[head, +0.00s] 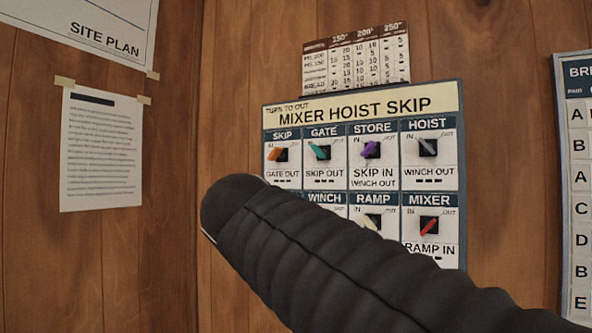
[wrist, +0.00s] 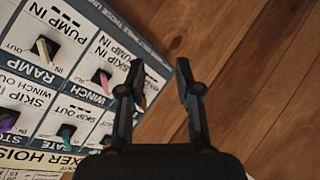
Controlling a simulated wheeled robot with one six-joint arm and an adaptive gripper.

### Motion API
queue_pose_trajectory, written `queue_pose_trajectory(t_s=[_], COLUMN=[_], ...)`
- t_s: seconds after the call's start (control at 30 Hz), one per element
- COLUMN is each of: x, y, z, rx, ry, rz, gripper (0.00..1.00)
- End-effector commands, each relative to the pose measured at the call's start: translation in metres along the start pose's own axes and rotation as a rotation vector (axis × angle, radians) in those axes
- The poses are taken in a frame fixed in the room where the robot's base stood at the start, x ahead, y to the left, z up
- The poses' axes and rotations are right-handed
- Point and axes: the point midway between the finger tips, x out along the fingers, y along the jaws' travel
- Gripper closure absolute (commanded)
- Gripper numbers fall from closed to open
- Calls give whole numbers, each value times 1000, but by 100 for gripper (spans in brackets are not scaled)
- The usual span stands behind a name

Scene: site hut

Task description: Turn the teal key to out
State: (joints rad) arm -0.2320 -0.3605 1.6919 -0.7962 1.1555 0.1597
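The teal key (head: 319,151) sits under the GATE label in the top row of the key panel (head: 443,183). Its handle slants up-left, toward the IN mark; the OUT mark is at upper right. In the wrist view the teal key (wrist: 66,132) shows left of my gripper, with the panel appearing turned around. My gripper (wrist: 160,66) is open and empty, its fingers spread at the panel's edge with bare wood between and beyond them. A bit of orange shows behind the left finger. In the head view my dark arm hides the fingers and the panel's lower left.
Neighbouring keys are orange (head: 276,154) at left and purple (head: 371,149) at right. A grey key (head: 428,146), a cream key (head: 372,222) and a red key (head: 429,227) also show. A pink key (wrist: 103,76) shows in the wrist view. Papers hang on the wooden walls.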

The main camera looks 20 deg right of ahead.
Motion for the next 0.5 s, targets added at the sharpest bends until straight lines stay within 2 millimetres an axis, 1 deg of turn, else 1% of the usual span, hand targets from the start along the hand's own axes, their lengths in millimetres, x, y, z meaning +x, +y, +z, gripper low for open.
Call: queue_pose_trajectory(t_s=[0.03, 0.1, 0.2, 0.3, 0.33, 0.4, 0.5], x=[-5, -17, -38, -59, -64, -76, -88], y=[13, 36, 66, 90, 95, 106, 116], z=[-26, -58, -96, -123, -129, -140, -148], rx=[1, 13, 45, 86, 98, 125, 151], ry=[34, 75, 130, 173, 183, 203, 222], rz=[65, 162, 294, 404, 431, 485, 535], gripper=[67, 67, 67, 67, 67, 67, 67])
